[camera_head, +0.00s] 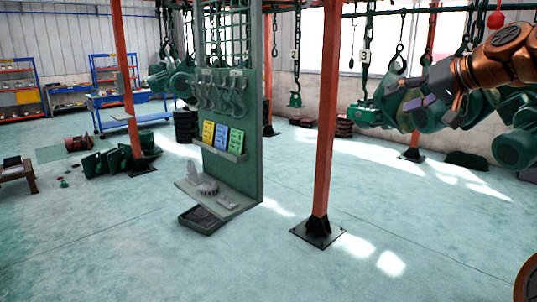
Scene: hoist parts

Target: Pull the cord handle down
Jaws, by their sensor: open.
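A red knob (496,19), which looks like the cord handle, hangs at the top right edge of the picture. A thin line runs up from it out of view. My copper-coloured arm comes in from the right just below the knob. My gripper (440,99) is at the arm's left end, lower and to the left of the knob and apart from it. It is open, and its fingers are hard to make out against the green hoist parts behind. I see nothing held in it.
Green hoist bodies (388,108) hang on chains behind my gripper. A red post (326,120) stands at centre right. A green tool panel (252,100) with hooks and coloured cards stands left of it. The floor (420,230) in front is mostly clear.

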